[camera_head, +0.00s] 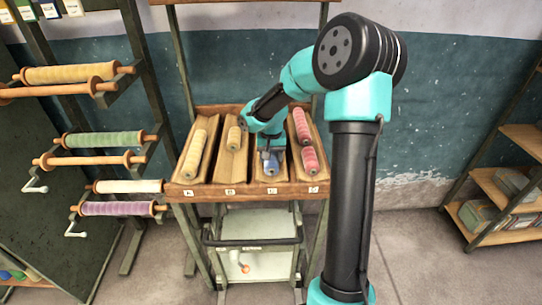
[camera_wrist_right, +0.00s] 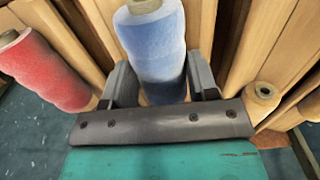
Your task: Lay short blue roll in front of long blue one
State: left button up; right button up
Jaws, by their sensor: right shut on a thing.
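My right gripper (camera_head: 268,154) is low over the front part of the third channel from the left in the wooden rack (camera_head: 245,190). It is shut on a blue roll (camera_head: 271,168), whose front end shows below the jaws. In the right wrist view the blue roll (camera_wrist_right: 157,45) stands out between the two fingers (camera_wrist_right: 162,88), and its pale end is at the top. Whether it touches the channel floor I cannot tell. My arm covers the back of that channel, and no second blue roll shows. The left gripper is not in view.
A long yellow roll (camera_head: 195,153) and a short yellow roll (camera_head: 234,138) lie in the channels to the left. A long pink roll (camera_head: 301,125) and a short one (camera_head: 310,159) share the right channel. A spool stand (camera_head: 104,139) is at left, shelves (camera_head: 505,200) at right.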

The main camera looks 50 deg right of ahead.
jog(key=shift+f, duration=0.4)
jog(key=o, duration=1)
jog(key=shift+r, duration=0.1)
notch_tip(320, 180, up, 13)
jog(key=shift+f, duration=0.1)
dwell(0.4)
